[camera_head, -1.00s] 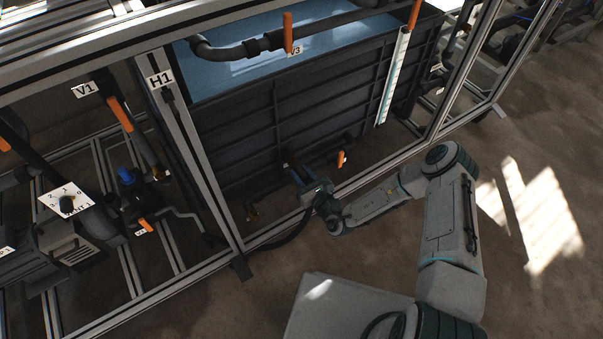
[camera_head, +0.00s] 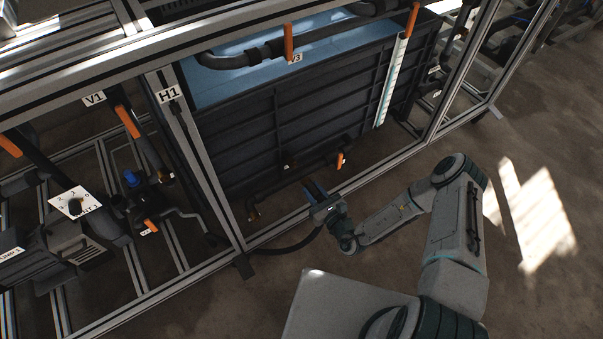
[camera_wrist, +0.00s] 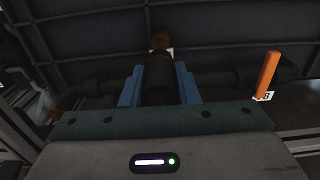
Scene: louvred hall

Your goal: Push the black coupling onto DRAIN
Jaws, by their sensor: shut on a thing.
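My gripper (camera_head: 314,190) has blue fingers shut on the black coupling (camera_wrist: 160,78), low in front of the dark tank. In the wrist view the coupling stands between the two fingers and points away from me towards the tank. A brownish round fitting (camera_wrist: 160,41) shows just beyond its far end, in line with it, with a scrap of white label beside it. This looks like the DRAIN stub, but no lettering is readable. Whether coupling and fitting touch, I cannot tell. In the head view the coupling is mostly hidden by my gripper.
A black hose (camera_head: 290,247) trails left from my gripper. A dark pipe (camera_wrist: 215,78) crosses behind the fingers, with an orange valve handle (camera_wrist: 268,72) to the right. A grey frame rail (camera_head: 385,165) runs low along the tank. Open floor (camera_head: 400,270) lies in front.

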